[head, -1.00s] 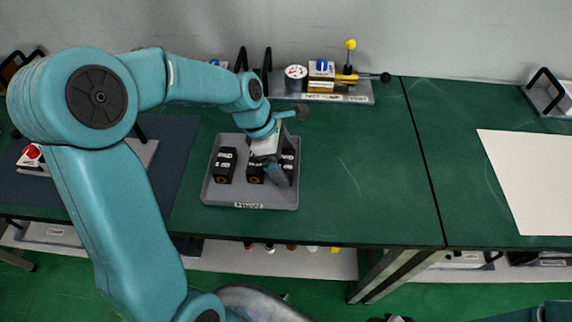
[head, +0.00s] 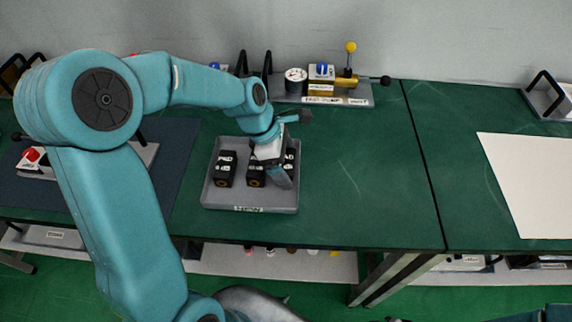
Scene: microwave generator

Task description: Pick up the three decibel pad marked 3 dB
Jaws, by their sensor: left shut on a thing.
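A grey tray (head: 216,200) on the green bench holds black pads with white markings. The left pad (head: 225,170) stands free of my gripper. The middle pad (head: 255,175) is partly covered by my left gripper (head: 271,171), which reaches down into the tray. The right pad (head: 290,160) is partly hidden behind the gripper. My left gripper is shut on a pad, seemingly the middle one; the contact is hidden. The pad markings are too small to read surely, so I cannot tell which says 3 dB. My right gripper is not in view.
A grey rack (head: 350,98) with a round gauge (head: 296,81) and a yellow-knobbed lever (head: 351,46) stands behind the tray. A white sheet (head: 530,185) lies at the right. A red button (head: 31,154) is at the far left. The bench right of the tray is clear.

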